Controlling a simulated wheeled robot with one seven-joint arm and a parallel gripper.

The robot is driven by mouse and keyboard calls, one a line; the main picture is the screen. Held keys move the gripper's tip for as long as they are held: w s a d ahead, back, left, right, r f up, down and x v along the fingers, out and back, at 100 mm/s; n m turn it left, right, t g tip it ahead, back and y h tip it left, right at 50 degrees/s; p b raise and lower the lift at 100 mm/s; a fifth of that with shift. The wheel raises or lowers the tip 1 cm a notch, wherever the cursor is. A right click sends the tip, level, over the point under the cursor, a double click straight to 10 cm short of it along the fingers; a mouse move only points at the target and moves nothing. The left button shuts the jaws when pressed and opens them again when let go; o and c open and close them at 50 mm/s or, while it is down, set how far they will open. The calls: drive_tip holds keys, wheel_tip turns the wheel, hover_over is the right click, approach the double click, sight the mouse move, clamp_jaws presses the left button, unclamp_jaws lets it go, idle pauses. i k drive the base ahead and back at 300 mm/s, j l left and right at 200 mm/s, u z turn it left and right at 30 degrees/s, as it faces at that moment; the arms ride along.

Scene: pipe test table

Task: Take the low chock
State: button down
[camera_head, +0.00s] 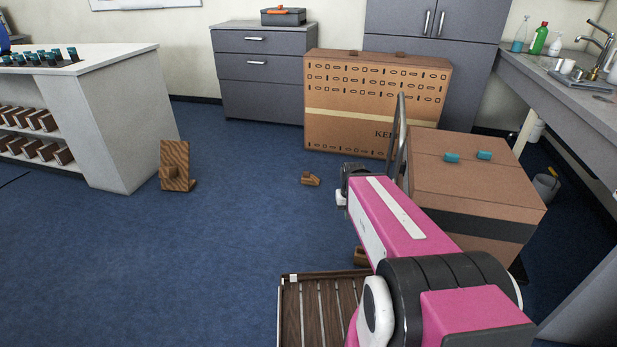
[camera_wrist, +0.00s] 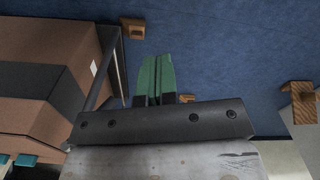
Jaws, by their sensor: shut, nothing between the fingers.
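Two small low wooden chocks lie on the blue floor. One low chock (camera_head: 310,179) is in the open, left of my forearm in the head view. The other low chock (camera_head: 359,256) is partly hidden by my arm, just beyond the slatted crate. In the wrist view one small chock (camera_wrist: 132,28) lies at the top, near the cart's rail, and a bit of brown wood (camera_wrist: 187,98) shows behind my gripper body. My gripper (camera_wrist: 155,75) has green fingers, shut together and empty, apart from the chocks. Its fingers are hidden in the head view.
A taller wooden chock (camera_head: 175,165) stands by the white shelf unit (camera_head: 130,120). A cart-borne cardboard box (camera_head: 470,185) with a metal rail (camera_head: 400,130) stands close right of my arm. A slatted crate (camera_head: 281,310) is in front. Floor at left is clear.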

sight(307, 179)
drive_tip(key=i+j+u, duration=0.35)
drive_tip(key=i, duration=0.25)
drive_tip(key=i+u, duration=0.35)
drive_tip(key=i, duration=0.25)
drive_tip(key=i+z, duration=0.3)
drive_tip(key=i+j+z, duration=0.1)
drive_tip(key=i+z, duration=0.2)
drive_tip(key=i+j+z, duration=0.15)
drive_tip(key=z, duration=0.25)
drive_tip(key=i+j+z, duration=0.55)
drive_tip(key=z, duration=0.3)
